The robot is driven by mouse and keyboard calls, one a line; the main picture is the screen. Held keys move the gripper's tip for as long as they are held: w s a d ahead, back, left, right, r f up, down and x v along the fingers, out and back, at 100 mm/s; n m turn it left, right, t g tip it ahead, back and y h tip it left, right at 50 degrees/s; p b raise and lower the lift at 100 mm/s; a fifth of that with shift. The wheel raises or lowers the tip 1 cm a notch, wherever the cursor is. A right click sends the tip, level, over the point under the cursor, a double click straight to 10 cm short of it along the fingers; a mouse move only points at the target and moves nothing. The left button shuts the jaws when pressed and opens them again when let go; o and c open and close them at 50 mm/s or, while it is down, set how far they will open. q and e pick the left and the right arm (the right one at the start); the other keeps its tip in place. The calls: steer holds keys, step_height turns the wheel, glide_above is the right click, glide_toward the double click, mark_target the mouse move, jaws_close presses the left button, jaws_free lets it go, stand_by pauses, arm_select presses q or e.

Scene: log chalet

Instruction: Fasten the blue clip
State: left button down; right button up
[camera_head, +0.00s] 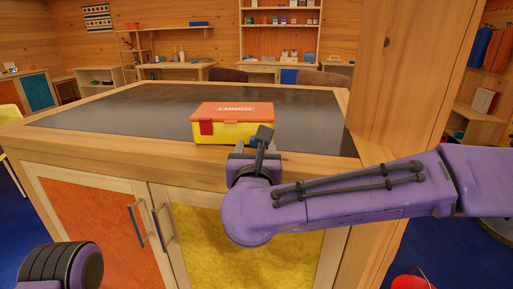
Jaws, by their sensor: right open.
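A lunch box (232,110) with an orange lid, white lettering and a yellow body sits near the front edge of the dark-topped counter. Its lid looks down on the body. A red clip (206,128) shows at the front left of the box. I cannot make out the blue clip; my right gripper covers the front right of the box. My right gripper (257,146) is open, in front of that part. I cannot tell whether it touches the box. My left arm shows only at the lower left; its gripper is out of view.
The dark countertop (120,109) is clear around the box, with a wooden rim. Below are an orange door (95,225) and a yellow door (205,240) with metal handles. A wooden post (405,90) rises at the right. A red bucket (410,282) stands on the floor.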

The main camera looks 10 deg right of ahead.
steer(key=c, duration=1.1)
steer(key=shift+o, duration=0.2)
steer(key=shift+r+p, duration=0.3)
steer(key=shift+p, duration=0.1)
steer(key=r+g+p, duration=0.1)
steer(key=g+p, duration=0.1)
steer(key=p, duration=0.2)
steer(key=r+g+p, duration=0.2)
steer(key=p, duration=0.2)
steer(key=r+g+y+p, duration=0.1)
steer(key=g+p, duration=0.1)
steer(key=p, duration=0.2)
steer(key=shift+w+r, duration=0.15)
steer(key=shift+w, duration=0.25)
steer(key=w+g+p, duration=0.1)
steer(key=g+p, duration=0.1)
steer(key=p, duration=0.2)
steer(key=w+r+g+p, duration=0.1)
steer(key=g+p, duration=0.1)
steer(key=p, duration=0.3)
steer(key=w+r+g+y+p, duration=0.1)
steer(key=g+p, duration=0.2)
steer(key=p, duration=0.2)
steer(key=shift+d+r, duration=0.2)
steer(key=shift+d, duration=0.05)
steer(key=shift+w+d+f+g+p, duration=0.1)
steer(key=shift+w+g+p, duration=0.3)
steer(key=shift+g+p, duration=0.5)
